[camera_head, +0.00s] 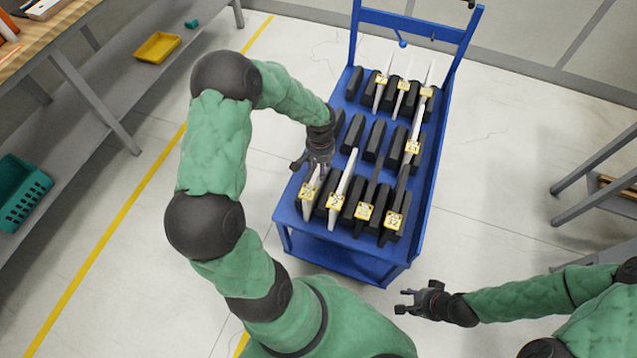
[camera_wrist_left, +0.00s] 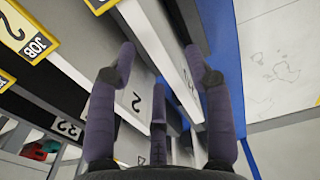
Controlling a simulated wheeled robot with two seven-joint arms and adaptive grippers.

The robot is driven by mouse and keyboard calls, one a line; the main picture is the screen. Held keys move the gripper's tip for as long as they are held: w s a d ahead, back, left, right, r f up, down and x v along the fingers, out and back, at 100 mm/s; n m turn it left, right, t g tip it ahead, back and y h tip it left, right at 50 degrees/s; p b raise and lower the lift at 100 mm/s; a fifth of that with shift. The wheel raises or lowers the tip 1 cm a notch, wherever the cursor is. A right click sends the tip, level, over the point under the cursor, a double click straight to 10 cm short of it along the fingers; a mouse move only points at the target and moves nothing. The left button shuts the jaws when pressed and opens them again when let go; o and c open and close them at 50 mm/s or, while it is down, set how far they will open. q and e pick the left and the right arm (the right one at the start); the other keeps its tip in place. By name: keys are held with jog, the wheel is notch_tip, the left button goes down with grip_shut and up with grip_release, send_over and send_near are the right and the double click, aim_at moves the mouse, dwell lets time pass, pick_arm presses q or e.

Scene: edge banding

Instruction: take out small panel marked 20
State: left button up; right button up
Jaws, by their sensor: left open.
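The panels stand in black holders on a blue cart (camera_head: 433,170). The number 20 cannot be read clearly on any panel. My left gripper (camera_head: 303,164) is over the cart's left side, just behind the front-left panel (camera_head: 312,188), which has a yellow tag. My right gripper (camera_head: 404,301) is open and empty, off the cart's front-right corner.
Three more tagged panels stand in the front row, including a white one (camera_head: 342,190) close to the left gripper. More panels stand behind, with empty holders between. A grey shelf with a yellow tray (camera_head: 158,47) is at left. A grey rack (camera_head: 597,195) stands at right.

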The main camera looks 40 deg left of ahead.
aim_at(318, 182)
pick_arm(q)
notch_tip(318, 182, down, 5)
jog(key=shift+b, duration=1.25)
grip_shut()
